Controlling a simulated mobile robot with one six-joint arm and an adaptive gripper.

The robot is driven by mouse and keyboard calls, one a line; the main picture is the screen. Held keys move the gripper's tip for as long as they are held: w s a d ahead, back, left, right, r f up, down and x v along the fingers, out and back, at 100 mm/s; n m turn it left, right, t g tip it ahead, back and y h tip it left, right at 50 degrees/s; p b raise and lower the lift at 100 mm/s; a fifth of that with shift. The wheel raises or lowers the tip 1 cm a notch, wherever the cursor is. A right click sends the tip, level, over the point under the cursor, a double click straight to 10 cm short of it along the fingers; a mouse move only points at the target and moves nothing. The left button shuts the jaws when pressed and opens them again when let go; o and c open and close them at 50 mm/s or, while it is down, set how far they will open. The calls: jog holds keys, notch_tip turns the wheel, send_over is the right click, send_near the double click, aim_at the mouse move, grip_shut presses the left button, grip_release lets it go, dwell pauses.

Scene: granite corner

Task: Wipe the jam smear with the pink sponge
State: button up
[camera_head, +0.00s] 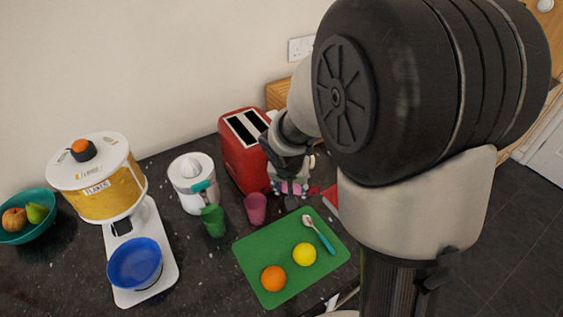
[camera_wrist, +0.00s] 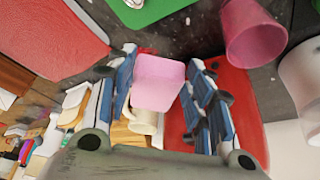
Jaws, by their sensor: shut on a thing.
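My gripper (camera_head: 290,187) is low over the dark counter, in front of the red toaster. In the wrist view my gripper (camera_wrist: 160,90) is shut on the pink sponge (camera_wrist: 158,82), which sits between the blue-and-grey fingers. In the head view the sponge is mostly hidden by the fingers. I cannot make out the jam smear for certain. Whether the sponge touches the counter is unclear.
The red toaster (camera_head: 240,150), pink cup (camera_head: 256,208) and green cup (camera_head: 213,220) stand left of my gripper. A green board (camera_head: 270,255) with an orange, a yellow fruit and a spoon lies in front. A cream mug (camera_wrist: 143,122) and a flat red thing (camera_wrist: 45,35) show in the wrist view.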

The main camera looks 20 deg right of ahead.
jog(key=shift+w+d+f, duration=0.15)
jog(key=shift+w, duration=0.15)
jog(key=shift+s+f+b, duration=0.15)
jog(key=shift+f+b, duration=1.9)
jog(key=shift+f, duration=0.75)
jog(key=shift+f+b, duration=0.85)
jog(key=shift+b, duration=0.15)
jog(key=shift+d, duration=0.15)
